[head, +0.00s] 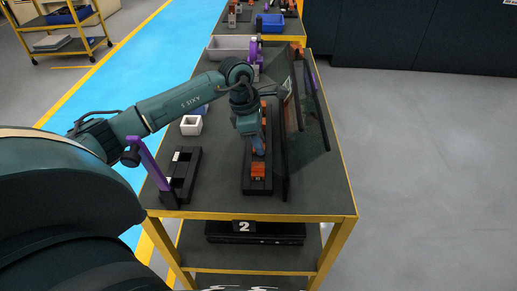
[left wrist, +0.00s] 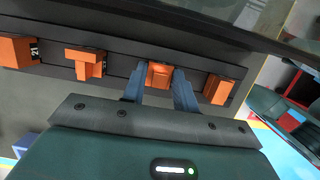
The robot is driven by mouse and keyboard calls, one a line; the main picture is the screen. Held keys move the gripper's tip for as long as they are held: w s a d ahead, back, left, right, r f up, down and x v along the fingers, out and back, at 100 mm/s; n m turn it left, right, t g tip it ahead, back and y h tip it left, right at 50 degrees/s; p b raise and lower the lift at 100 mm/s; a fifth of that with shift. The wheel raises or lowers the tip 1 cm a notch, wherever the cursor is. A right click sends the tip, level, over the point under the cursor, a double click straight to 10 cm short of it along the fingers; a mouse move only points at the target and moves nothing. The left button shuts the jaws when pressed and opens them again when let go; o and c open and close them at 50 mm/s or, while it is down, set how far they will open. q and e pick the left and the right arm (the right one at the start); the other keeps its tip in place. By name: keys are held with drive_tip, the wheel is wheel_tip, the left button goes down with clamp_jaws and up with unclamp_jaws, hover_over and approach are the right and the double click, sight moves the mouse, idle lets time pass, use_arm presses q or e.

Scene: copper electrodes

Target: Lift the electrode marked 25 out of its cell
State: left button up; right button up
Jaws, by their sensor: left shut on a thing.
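A long black cell block (head: 257,187) lies on the cart top and holds a row of copper-orange electrodes. My left gripper (head: 258,150) points down over this row. In the left wrist view its two blue-grey fingers (left wrist: 160,88) are shut on a copper electrode (left wrist: 160,74) standing in line with the row. Its mark is not readable, and I cannot tell whether it is raised. Other electrodes stand on both sides: a T-shaped one (left wrist: 88,62), one at the far left with a partly legible label (left wrist: 15,51), and one at the right (left wrist: 218,90). My right gripper is out of view.
A tilted transparent panel (head: 308,125) stands close along the block's right side. An empty-looking black rack (head: 181,172) with a purple post (head: 152,165) is at left. A white box (head: 191,125) and grey tray (head: 228,43) stand farther back. The front-right cart top is clear.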

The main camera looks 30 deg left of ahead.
use_arm(q)
drive_tip(key=shift+c, duration=0.6)
drive_tip(key=shift+r, duration=0.1)
drive_tip(key=shift+r, duration=0.1)
drive_tip(key=shift+d+p+v, duration=0.25)
drive_tip(key=shift+p+v, duration=0.55)
drive_tip(key=shift+v, duration=0.4)
drive_tip(key=shift+w+r, duration=0.15)
drive_tip(key=shift+r, duration=0.2)
drive_tip(key=shift+w+d+p+v, duration=0.1)
drive_tip(key=shift+d+p+v, duration=0.1)
drive_tip(key=shift+p+v, duration=0.6)
drive_tip(key=shift+w+d+p+v, duration=0.1)
drive_tip(key=shift+d+p+v, duration=0.1)
drive_tip(key=shift+p+v, duration=0.6)
drive_tip(key=shift+w+d+p+v, duration=0.15)
drive_tip(key=shift+p+v, duration=0.25)
drive_tip(key=shift+v, duration=0.75)
drive_tip(key=shift+r, duration=0.1)
